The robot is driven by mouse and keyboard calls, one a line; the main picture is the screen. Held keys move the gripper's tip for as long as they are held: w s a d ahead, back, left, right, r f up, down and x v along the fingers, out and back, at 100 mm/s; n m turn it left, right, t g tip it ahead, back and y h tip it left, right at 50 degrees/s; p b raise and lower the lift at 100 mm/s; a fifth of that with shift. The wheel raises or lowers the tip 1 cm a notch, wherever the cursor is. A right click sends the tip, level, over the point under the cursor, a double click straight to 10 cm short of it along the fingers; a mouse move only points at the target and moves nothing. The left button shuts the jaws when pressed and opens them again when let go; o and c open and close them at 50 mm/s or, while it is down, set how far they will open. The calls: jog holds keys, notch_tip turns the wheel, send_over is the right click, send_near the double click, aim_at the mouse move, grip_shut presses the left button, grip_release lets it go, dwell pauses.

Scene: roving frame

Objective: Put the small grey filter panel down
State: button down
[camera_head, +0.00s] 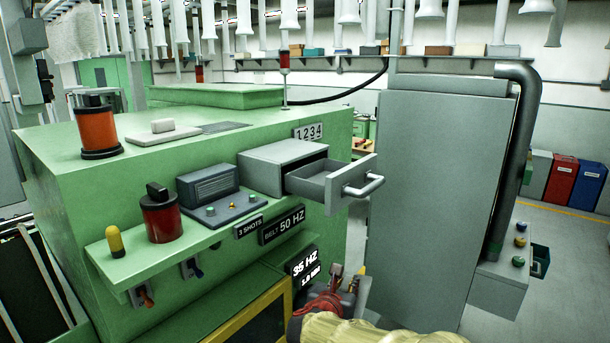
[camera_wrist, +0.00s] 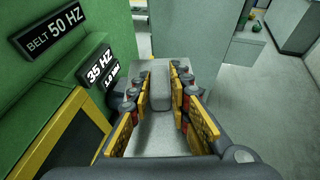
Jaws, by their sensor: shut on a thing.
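The small grey filter panel (camera_wrist: 158,132) shows in the wrist view as a flat light-grey plate with a raised grip at its far end. My gripper (camera_wrist: 160,92) is shut on it, with yellow-padded fingers on both sides of the raised grip. In the head view my gripper (camera_head: 338,288) is low in front of the green machine, right of the 35 HZ display. The panel is mostly hidden there behind the fingers. It is held in the air, apart from the machine's shelf.
The green machine (camera_head: 75,160) has a flat top carrying an orange-red cylinder (camera_head: 98,130) and a pale plate with a block (camera_head: 163,133) beside a dark grille (camera_head: 222,127). An open grey drawer (camera_head: 335,185) juts out. A tall grey cabinet (camera_head: 430,190) stands right.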

jog(key=d+f+b, duration=0.2)
jog(key=d+f, duration=0.2)
jog(key=f, duration=0.6)
jog(key=s+d+f+y+b, duration=0.1)
jog(key=d+f+b, duration=0.2)
jog(key=f, duration=0.8)
jog(key=shift+d+f+n, duration=0.2)
jog(key=shift+d+n, duration=0.2)
jog(key=shift+d, duration=0.55)
